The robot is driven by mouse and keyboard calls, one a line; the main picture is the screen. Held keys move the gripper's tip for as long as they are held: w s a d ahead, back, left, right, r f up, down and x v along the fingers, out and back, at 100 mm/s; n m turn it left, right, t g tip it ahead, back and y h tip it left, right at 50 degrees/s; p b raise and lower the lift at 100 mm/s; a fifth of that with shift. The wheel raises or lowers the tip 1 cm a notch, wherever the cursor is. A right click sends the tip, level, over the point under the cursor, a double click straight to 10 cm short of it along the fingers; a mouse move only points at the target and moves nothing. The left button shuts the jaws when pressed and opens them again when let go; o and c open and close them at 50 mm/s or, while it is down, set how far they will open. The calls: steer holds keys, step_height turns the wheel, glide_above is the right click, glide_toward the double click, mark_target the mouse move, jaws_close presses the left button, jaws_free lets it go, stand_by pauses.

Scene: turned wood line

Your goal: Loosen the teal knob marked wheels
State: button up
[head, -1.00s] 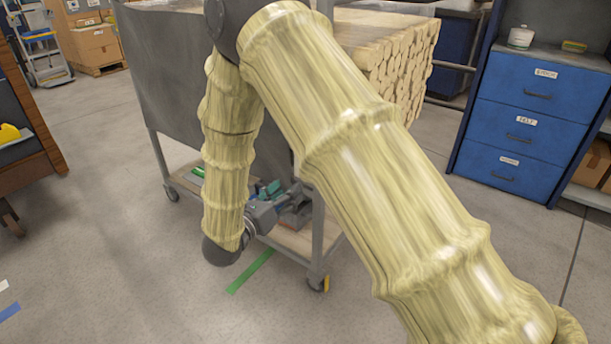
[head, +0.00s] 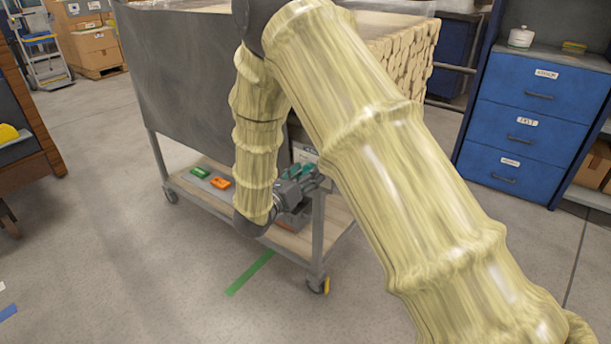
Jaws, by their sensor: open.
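My gripper (head: 305,183) is open at the front corner of the grey cart (head: 190,75), just above its lower shelf. Teal pieces show at the gripper's fingers. They are too small to tell whether they are finger parts or the teal knob, so I cannot make out the knob for certain. A pale label plate (head: 304,153) with unreadable dark lettering is just above the gripper, partly covered by my arm. I cannot tell whether the gripper touches anything.
A green item (head: 200,172) and an orange item (head: 219,183) lie on the cart's lower shelf. A blue drawer cabinet (head: 520,125) stands at the right. A green stripe (head: 250,272) marks the open floor in front.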

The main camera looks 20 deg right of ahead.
steer(key=shift+c, duration=0.5)
steer(key=c, duration=0.9)
steer(key=shift+c, duration=0.2)
steer(key=shift+n, duration=0.3)
steer(key=shift+s+n+p, duration=0.1)
steer(key=shift+n+p, duration=5.15)
steer(key=shift+n, duration=3.45)
steer(key=shift+o, duration=0.2)
steer(key=shift+c, duration=0.2)
